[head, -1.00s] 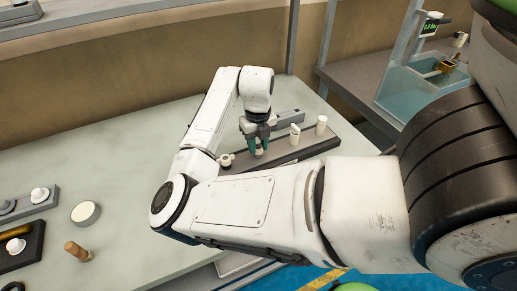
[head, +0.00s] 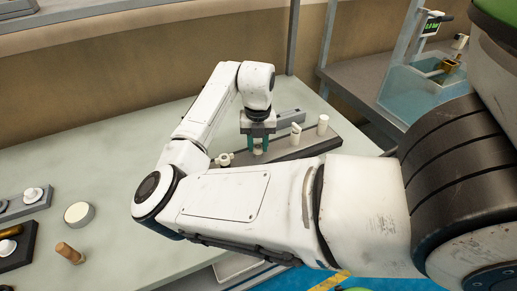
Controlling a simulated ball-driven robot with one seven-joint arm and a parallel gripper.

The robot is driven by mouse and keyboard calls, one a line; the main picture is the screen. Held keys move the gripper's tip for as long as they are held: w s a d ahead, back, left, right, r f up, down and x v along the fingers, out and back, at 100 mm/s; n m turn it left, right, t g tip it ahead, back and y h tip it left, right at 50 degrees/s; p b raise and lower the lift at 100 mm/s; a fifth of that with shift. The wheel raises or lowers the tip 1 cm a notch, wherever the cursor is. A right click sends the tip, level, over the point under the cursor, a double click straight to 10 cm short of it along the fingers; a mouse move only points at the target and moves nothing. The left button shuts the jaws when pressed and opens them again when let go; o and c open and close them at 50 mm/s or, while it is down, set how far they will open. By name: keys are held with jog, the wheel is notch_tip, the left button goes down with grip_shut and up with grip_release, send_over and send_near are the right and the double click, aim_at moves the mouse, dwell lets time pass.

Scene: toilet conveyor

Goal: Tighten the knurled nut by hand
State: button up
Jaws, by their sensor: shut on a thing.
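My gripper (head: 258,145) points down over the dark fixture board (head: 310,146) on the bench, its teal fingers on either side of a small pale piece (head: 259,151). This piece stands where the knurled nut would be, but it is too small to make out any knurling or thread. The gripper is shut on it. The lower part of the piece and part of the board are hidden by my arm.
White fittings (head: 323,124) stand on the board right of the gripper, and another (head: 224,159) sits to its left. A round pale disc (head: 79,214), a wooden-handled item (head: 70,252) and trays lie at left. The middle bench is clear.

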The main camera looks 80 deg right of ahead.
jog(key=o, duration=0.7)
jog(key=shift+c, duration=0.2)
jog(key=shift+r, duration=0.1)
jog(key=shift+r+p, duration=1.1)
jog(key=shift+r, duration=0.35)
jog(key=shift+o, duration=0.3)
jog(key=o, duration=0.5)
jog(key=c, duration=0.5)
